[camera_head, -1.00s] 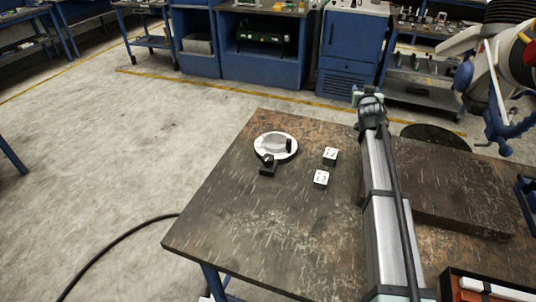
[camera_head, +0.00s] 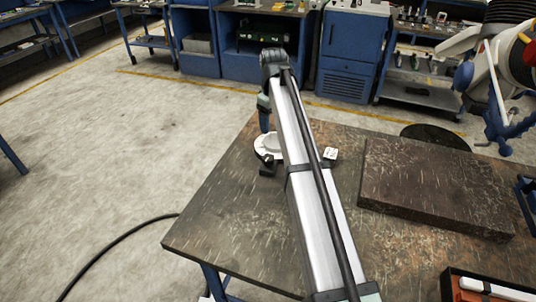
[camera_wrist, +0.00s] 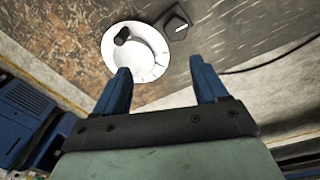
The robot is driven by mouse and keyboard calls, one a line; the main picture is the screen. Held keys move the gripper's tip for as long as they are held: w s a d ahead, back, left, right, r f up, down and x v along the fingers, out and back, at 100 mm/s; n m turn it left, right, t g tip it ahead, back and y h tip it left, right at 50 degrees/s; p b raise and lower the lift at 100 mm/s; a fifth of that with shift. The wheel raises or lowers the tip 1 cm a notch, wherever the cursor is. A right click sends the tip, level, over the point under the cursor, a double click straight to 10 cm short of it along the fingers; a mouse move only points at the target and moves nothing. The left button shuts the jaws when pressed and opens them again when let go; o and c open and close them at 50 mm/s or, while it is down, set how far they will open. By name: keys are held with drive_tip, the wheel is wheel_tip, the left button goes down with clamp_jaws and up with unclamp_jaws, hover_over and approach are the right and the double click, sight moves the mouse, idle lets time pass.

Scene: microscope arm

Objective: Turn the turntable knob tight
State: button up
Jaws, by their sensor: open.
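The turntable is a white round disc (camera_head: 262,149) at the far left of the table, partly hidden by my arm in the head view. In the wrist view the whole disc (camera_wrist: 148,58) shows, with a short black post (camera_wrist: 122,36) near its rim. A dark square block with a rounded knob (camera_wrist: 175,22) sits right beside the disc; it also shows in the head view (camera_head: 267,168). My gripper (camera_wrist: 160,68) is open and empty, its two blue fingers apart. It is above the turntable, apart from the knob, with the disc showing beyond and between the fingertips.
A thick dark slab (camera_head: 430,185) covers the table's right side, with an orange-edged box (camera_head: 485,288) in the front right corner. The table's left front is clear.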

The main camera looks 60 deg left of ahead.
sight(268, 157)
drive_tip(key=shift+n+h, duration=0.3)
drive_tip(key=shift+n, duration=0.1)
drive_tip(key=f, duration=0.4)
drive_tip(key=s+f, duration=0.1)
drive_tip(key=f, duration=0.3)
drive_tip(key=s+f, duration=0.1)
drive_tip(key=f, duration=0.4)
drive_tip(key=shift+s+d, duration=0.1)
drive_tip(key=shift+d, duration=0.3)
drive_tip(key=c, duration=1.1)
